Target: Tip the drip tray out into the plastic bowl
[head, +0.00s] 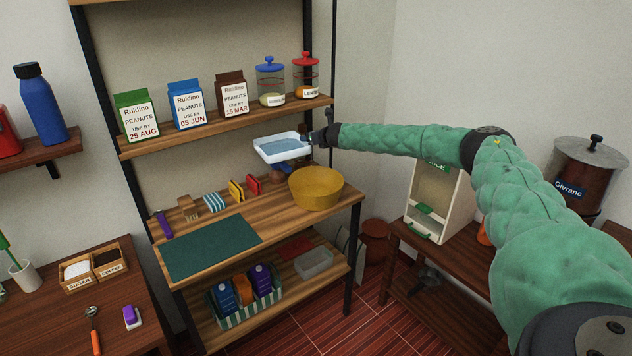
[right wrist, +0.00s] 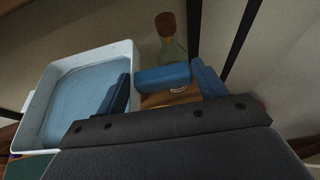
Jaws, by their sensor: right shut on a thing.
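The drip tray (head: 267,156) is a white shallow rectangular tray with a blue layer inside, probably liquid. It looks about level. My right gripper (head: 313,138) is shut on it at its right end and holds it in the air above the shelf. In the right wrist view the tray (right wrist: 38,105) lies at the left, and a blue handle-like piece (right wrist: 163,78) sits between the fingers. The ochre plastic bowl (head: 316,192) stands on the middle shelf, below and slightly right of the tray. The bowl's inside looks empty. My left gripper is out of view.
A bottle with a brown cap (right wrist: 166,26) stands near the bowl. Above the tray, a shelf (head: 230,127) holds cartons and two lidded jars. A green mat (head: 210,247) and several small items lie left of the bowl. A white dispenser (head: 440,200) stands at right.

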